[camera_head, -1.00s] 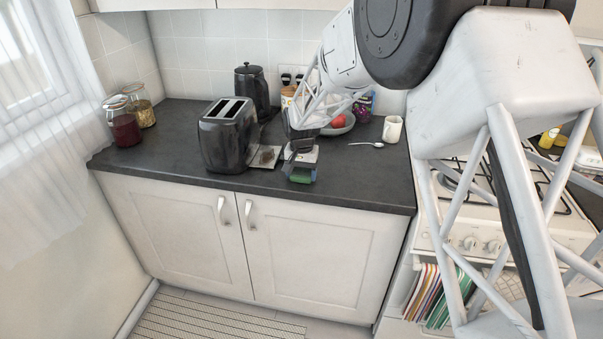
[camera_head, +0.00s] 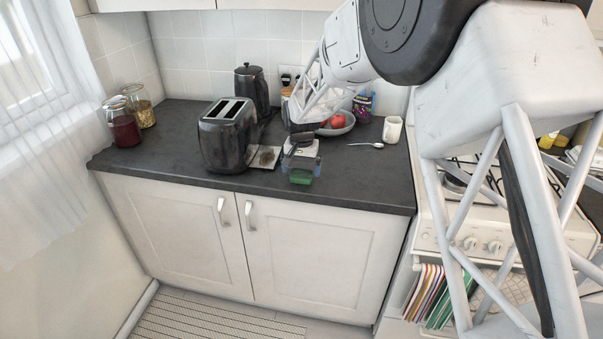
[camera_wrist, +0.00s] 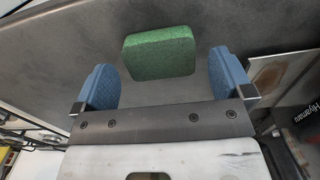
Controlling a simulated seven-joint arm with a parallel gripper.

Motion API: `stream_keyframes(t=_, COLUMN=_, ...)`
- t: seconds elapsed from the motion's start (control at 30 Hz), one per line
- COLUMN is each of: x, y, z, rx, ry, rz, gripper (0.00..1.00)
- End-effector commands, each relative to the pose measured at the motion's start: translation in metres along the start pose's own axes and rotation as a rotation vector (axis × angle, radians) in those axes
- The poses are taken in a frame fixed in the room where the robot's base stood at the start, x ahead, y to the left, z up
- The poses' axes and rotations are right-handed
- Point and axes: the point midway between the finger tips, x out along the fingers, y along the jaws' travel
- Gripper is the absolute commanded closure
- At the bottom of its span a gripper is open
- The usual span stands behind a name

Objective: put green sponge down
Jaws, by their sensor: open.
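The green sponge (camera_head: 301,177) lies on the dark countertop (camera_head: 350,185) near its front edge. In the wrist view the sponge (camera_wrist: 158,53) sits between and just beyond the two blue fingertips, with a gap on each side. My gripper (camera_head: 301,165) is open, low over the counter. In the wrist view my gripper (camera_wrist: 165,83) has its fingers spread wider than the sponge and touches it on neither side.
A black toaster (camera_head: 228,135) stands just left of my gripper, with a flat plate-like item (camera_head: 264,157) between them. Behind are a kettle (camera_head: 252,90) and a fruit bowl (camera_head: 338,126). A spoon (camera_head: 366,145) and white mug (camera_head: 392,129) are to the right. The front right counter is clear.

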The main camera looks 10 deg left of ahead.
Motion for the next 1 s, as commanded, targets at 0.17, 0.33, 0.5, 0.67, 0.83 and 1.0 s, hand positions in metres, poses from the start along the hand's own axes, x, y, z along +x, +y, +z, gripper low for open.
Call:
stream_keyframes(t=0.17, x=-0.028, y=0.000, z=0.000, rx=0.000, ry=0.002, rz=-0.001, gripper=0.02)
stream_keyframes(t=0.33, x=-0.055, y=0.000, z=0.000, rx=0.000, ry=0.002, rz=-0.001, gripper=0.02)
stream_keyframes(t=0.5, x=-0.079, y=0.000, z=0.000, rx=0.000, ry=0.001, rz=0.000, gripper=0.02)
stream_keyframes(t=0.67, x=-0.093, y=0.000, z=0.000, rx=0.000, ry=0.000, rz=0.000, gripper=0.02)
stream_keyframes(t=0.83, x=-0.099, y=0.000, z=0.000, rx=0.000, ry=0.000, rz=0.000, gripper=0.02)
stream_keyframes(t=1.0, x=-0.099, y=0.000, z=0.000, rx=0.000, ry=0.000, rz=0.000, gripper=0.02)
